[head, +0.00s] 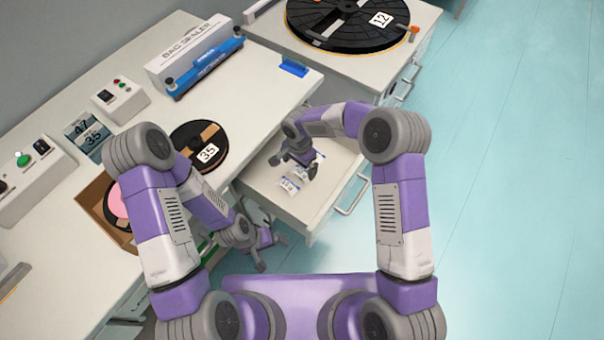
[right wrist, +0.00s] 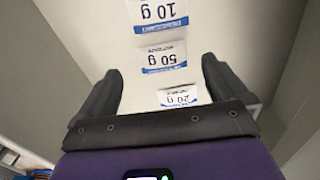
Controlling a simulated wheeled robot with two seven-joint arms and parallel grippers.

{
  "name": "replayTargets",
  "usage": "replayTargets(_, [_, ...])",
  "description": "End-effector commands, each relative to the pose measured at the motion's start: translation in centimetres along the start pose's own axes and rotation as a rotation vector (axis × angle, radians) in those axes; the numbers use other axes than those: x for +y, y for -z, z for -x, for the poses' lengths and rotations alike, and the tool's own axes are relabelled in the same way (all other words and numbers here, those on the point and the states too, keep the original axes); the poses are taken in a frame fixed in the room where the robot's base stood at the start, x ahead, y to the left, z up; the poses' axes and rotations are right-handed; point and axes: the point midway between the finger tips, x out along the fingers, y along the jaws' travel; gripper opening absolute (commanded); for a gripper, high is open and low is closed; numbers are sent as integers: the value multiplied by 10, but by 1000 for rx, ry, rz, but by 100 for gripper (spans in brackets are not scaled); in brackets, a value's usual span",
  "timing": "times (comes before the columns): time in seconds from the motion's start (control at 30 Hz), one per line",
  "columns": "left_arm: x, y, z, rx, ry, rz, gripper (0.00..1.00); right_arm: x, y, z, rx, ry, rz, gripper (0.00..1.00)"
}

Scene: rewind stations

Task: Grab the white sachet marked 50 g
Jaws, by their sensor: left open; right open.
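The white sachet marked 50 g (right wrist: 163,58) lies flat in an open drawer (head: 318,211), with a blue band along one edge. In the right wrist view it lies between the sachet marked 10 g (right wrist: 158,13) and the sachet marked 20 g (right wrist: 180,97). My right gripper (head: 297,161) is open above the drawer. Its fingers stand to either side of the 50 g sachet in the right wrist view, holding nothing. In the head view small white sachets (head: 289,186) show beneath it, their labels too small to read. My left gripper (head: 265,250) is open and low beside the drawer, outside it.
The drawer walls stand around the sachets. On the worktop are a reel marked 35 (head: 213,139), a bag sealer box (head: 185,50), a blue sealer (head: 203,70) and button boxes (head: 122,97). A large reel marked 12 (head: 345,20) stands at the back. The floor at right is clear.

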Motion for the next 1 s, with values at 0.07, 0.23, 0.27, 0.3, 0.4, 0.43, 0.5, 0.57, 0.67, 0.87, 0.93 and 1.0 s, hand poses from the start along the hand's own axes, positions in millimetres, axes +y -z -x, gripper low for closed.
replayTargets(0.07, [-1,0,-4,0,0,0,100,0,0,-11,-1,-1,-1,100])
replayTargets(0.23, [-5,1,-14,0,0,0,100,0,0,-38,-3,0,-1,100])
replayTargets(0.27, [-5,1,-15,0,0,0,100,0,-1,-42,-3,0,-1,100])
replayTargets(0.3, [-6,1,-16,0,0,0,100,0,-1,-47,-3,0,0,100])
replayTargets(0.4, [-6,1,-17,0,0,0,100,0,0,-54,-2,1,0,100])
replayTargets(0.43, [-6,1,-17,0,0,0,100,0,0,-56,-1,1,-1,100])
replayTargets(0.5, [-6,1,-17,0,0,0,100,-1,0,-56,-1,1,-1,100])
replayTargets(0.57, [-6,1,-17,0,0,0,100,-1,0,-56,-1,2,-1,100])
replayTargets(0.67, [-6,1,-17,0,0,0,100,-1,0,-55,0,1,-1,100])
replayTargets(0.87, [-6,1,-17,0,0,0,100,-1,0,-55,0,1,0,69])
replayTargets(0.93, [-6,1,-17,0,0,0,100,-1,0,-55,0,1,0,59])
replayTargets(1.0, [-6,1,-17,0,0,0,100,-1,0,-55,0,1,0,49])
